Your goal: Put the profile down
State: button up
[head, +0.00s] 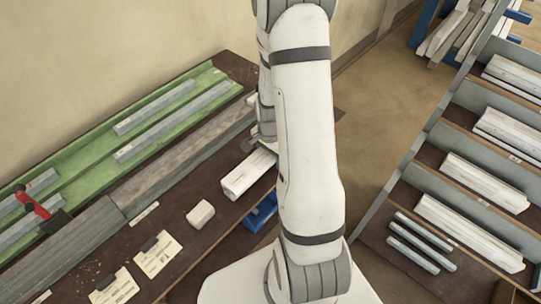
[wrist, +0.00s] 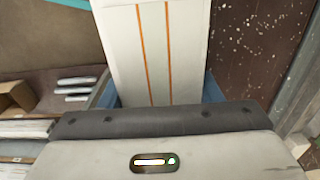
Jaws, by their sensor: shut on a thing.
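A white profile (wrist: 157,50) with two orange lines along it fills the upper middle of the wrist view. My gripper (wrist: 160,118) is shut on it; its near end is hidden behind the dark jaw. In the head view, a white profile (head: 248,174) shows at the front edge of the dark bench (head: 190,238), just left of my arm. My gripper is mostly hidden behind my arm there. I cannot tell whether the profile touches the bench.
A green tray (head: 90,150) with grey bars and a red clamp (head: 32,203) lies at the back of the bench. A small white block (head: 200,214) and paper cards (head: 158,254) lie in front. A blue bin (head: 262,212) is below the edge. A rack (head: 400,170) of white profiles stands right.

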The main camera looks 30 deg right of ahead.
jog(key=shift+f, duration=0.25)
jog(key=o, duration=1.3)
jog(key=shift+r, duration=0.1)
notch_tip(320, 180, up, 8)
jog(key=shift+w+a+f+b, duration=0.15)
jog(key=shift+f+b, duration=0.1)
jog(key=shift+b, duration=0.35)
jog(key=s+a+r+n+t, duration=0.1)
jog(key=s+a+r+n, duration=0.3)
jog(key=r, duration=0.2)
jog(key=s+a+r+n+t, duration=0.1)
jog(key=s+a+r+n, duration=0.2)
jog(key=s+r+n, duration=0.1)
jog(key=s+a+r+n+t, duration=0.1)
jog(key=s+a+r+n, duration=0.3)
jog(key=r, duration=0.5)
jog(key=shift+s+a+n, duration=0.3)
jog(key=shift+s+n, duration=0.2)
jog(key=shift+n, duration=0.4)
jog(key=shift+o, duration=0.3)
